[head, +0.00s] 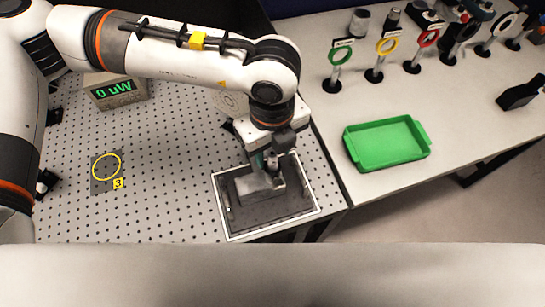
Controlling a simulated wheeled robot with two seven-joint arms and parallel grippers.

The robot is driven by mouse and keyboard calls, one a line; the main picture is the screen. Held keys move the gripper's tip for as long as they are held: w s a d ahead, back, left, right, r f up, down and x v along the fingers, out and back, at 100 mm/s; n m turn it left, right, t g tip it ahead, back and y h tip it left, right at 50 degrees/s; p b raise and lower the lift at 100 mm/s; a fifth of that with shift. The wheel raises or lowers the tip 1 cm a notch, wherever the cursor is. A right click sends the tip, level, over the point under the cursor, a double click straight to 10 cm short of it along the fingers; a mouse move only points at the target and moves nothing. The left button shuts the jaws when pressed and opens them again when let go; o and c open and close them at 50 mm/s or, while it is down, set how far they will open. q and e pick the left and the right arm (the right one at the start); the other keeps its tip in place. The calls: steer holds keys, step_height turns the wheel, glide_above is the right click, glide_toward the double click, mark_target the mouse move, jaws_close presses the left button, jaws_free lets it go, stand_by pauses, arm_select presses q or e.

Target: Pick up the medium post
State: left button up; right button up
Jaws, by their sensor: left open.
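My left gripper (272,168) points down into a white-rimmed tray with a dark floor (222,202) at the right edge of the perforated table. It is open, and its fingertips are at or just above a grey block (253,187) inside the tray. I cannot tell whether they touch it. No medium post can be made out for certain; one at the fingers could be hidden by the gripper. My right gripper is not in view.
A green tray (386,143) lies on the right table, in front of several ringed stands such as the green-ringed one (340,56). A power meter (115,90) reading "0 uW" and a yellow circle marked 3 (106,167) are on the left. The perforated table (170,190) between is clear.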

arm_select(q)
steer(key=shift+f, duration=1.05)
steer(key=c, duration=0.9)
steer(key=shift+r, duration=0.1)
jaws_close()
